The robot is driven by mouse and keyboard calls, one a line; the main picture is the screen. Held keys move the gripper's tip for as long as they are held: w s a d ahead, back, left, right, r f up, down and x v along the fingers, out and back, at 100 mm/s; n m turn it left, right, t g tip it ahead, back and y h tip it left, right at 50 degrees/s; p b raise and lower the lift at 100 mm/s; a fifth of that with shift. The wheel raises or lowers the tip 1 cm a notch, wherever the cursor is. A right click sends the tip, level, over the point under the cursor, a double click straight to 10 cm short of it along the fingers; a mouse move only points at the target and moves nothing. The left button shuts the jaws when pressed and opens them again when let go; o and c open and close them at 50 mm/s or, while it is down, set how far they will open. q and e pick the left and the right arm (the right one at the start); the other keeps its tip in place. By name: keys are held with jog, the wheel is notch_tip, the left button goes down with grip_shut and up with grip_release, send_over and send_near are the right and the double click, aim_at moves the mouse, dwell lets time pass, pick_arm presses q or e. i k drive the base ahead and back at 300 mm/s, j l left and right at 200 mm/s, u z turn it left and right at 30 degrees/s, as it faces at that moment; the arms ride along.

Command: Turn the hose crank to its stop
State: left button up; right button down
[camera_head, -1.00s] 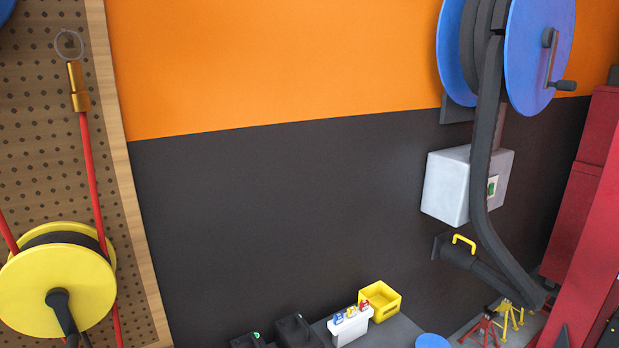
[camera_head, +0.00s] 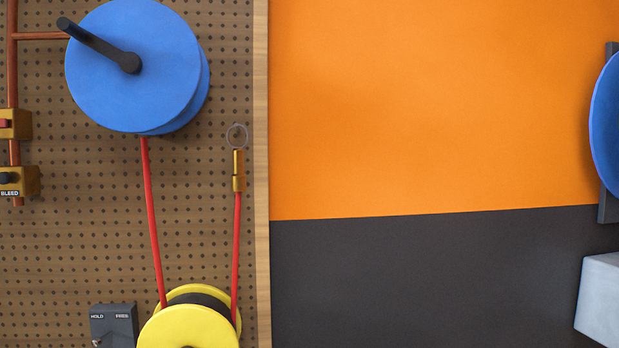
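A blue reel (camera_head: 120,95) is mounted on the pegboard at upper left. A black crank arm (camera_head: 98,46) runs from its hub up and left. A red hose (camera_head: 150,220) drops from this reel to a yellow reel (camera_head: 185,328), cut off by the bottom edge. The hose rises from there to a brass end fitting (camera_head: 238,170) beneath a ring. A second blue reel (camera_head: 605,125) shows only its left edge at far right; its crank is out of view. Neither of my grippers is in view.
A dark box marked HOLD and FREE (camera_head: 113,325) sits left of the yellow reel. Copper pipe with brass valve blocks (camera_head: 18,181), one labelled BLEED, runs down the left edge. A pale box (camera_head: 602,300) is at right. The orange and dark wall between is bare.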

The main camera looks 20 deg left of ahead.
aim_at(129, 63)
jog(key=j+u, duration=0.1)
jog(key=u, duration=0.7)
jog(key=i+j+u, duration=0.1)
jog(key=u, duration=0.25)
jog(key=j+u, duration=0.1)
jog(key=u, duration=0.3)
